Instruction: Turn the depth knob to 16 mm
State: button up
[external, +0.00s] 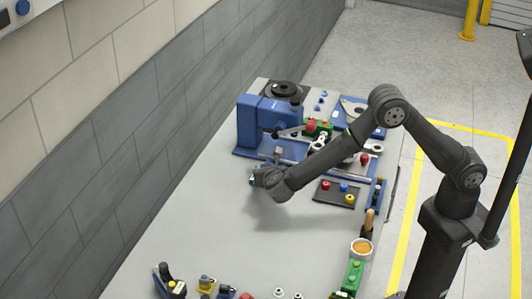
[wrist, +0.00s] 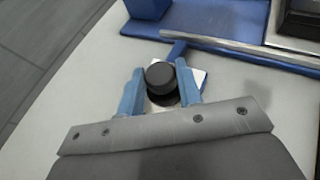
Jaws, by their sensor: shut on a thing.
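The black round depth knob (wrist: 160,76) sits above a dark round base on a small white plate (wrist: 197,78) in the wrist view. My gripper (wrist: 160,73) has one blue finger on each side of the knob and is shut on it. No readable scale or pointer shows, so the depth setting cannot be told. In the external view my gripper (external: 257,178) is low over the grey table, in front of the blue machine (external: 262,122); the knob there is hidden by my wrist.
The blue machine's base edge (wrist: 240,48) and a metal rail run just beyond the knob. A dark tray with coloured buttons (external: 337,193) lies to the right. Several small parts line the table's front. The middle of the table (external: 215,235) is clear.

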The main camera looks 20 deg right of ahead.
jog(key=m+h, duration=0.1)
jog(key=m+g+h, duration=0.1)
jog(key=h, duration=0.1)
jog(key=m+g+h, duration=0.1)
jog(key=m, duration=0.1)
jog(key=shift+w+a+f, duration=0.1)
jog(key=shift+a, duration=0.2)
jog(key=shift+w+a+m+g+h, duration=0.1)
jog(key=shift+m+g+h, duration=1.2)
jog(key=shift+m+h, duration=0.6)
jog(key=o, duration=1)
